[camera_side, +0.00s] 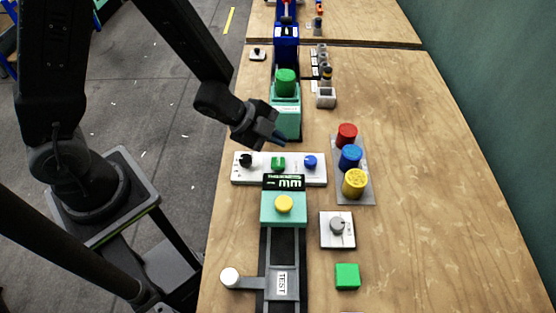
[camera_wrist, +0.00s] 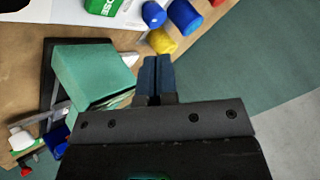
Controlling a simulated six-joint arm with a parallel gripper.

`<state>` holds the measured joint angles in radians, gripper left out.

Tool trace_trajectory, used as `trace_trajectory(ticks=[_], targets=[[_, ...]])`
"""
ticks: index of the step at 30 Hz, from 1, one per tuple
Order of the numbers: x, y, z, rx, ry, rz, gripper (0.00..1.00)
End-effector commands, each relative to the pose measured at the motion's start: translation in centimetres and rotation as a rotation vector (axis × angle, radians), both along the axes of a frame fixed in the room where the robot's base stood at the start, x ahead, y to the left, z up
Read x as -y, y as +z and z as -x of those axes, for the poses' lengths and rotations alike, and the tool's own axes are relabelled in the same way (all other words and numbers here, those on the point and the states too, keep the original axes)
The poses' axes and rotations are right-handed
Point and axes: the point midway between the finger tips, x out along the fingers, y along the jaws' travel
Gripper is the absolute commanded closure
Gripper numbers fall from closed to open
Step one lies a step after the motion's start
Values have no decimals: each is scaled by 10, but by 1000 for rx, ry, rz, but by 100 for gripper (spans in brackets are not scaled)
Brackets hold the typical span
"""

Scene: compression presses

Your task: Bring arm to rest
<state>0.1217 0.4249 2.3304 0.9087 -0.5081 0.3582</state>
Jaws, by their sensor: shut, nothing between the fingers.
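My gripper (camera_side: 277,140) hangs over the bench, just above and behind the white panel with black, green and blue knobs (camera_side: 239,178). In the wrist view its two dark blue fingers (camera_wrist: 156,76) are together with nothing between them. A teal press block (camera_side: 287,122) with a green cylinder (camera_side: 286,80) on top stands just beyond my gripper. A teal block also shows close to the fingers in the wrist view (camera_wrist: 92,72). A nearer teal press (camera_side: 284,216) with a yellow button stands in front of the panel.
A grey tray (camera_side: 366,195) holds red (camera_side: 347,133), blue (camera_side: 351,156) and yellow (camera_side: 355,183) cylinders. A grey dial on a white plate (camera_side: 337,229) and a green cube (camera_side: 347,276) lie at the front. The bench's right side (camera_side: 430,190) is clear.

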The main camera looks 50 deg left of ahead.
Motion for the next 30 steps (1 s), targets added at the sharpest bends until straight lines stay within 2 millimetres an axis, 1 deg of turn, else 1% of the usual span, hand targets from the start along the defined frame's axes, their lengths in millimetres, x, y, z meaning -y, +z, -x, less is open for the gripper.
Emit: trace_trajectory(ticks=[11, 14, 17, 20, 21, 23, 24, 26, 27, 29, 30], targets=[[0, 0, 0, 0, 2, 0, 100], [-5, 7, -3, 4, 36, -11, 100], [-19, 28, -10, 11, 144, -31, 100], [-41, 60, -13, 8, 321, -48, 100], [-51, 75, -12, 2, 401, -48, 100], [-65, 95, -7, -14, 524, -39, 100], [-73, 108, -1, -29, 605, -27, 100], [-84, 126, 10, -57, 718, -2, 100], [-90, 138, 19, -78, 790, 19, 100], [-98, 154, 35, -114, 894, 58, 100], [-102, 163, 46, -143, 958, 89, 100]])
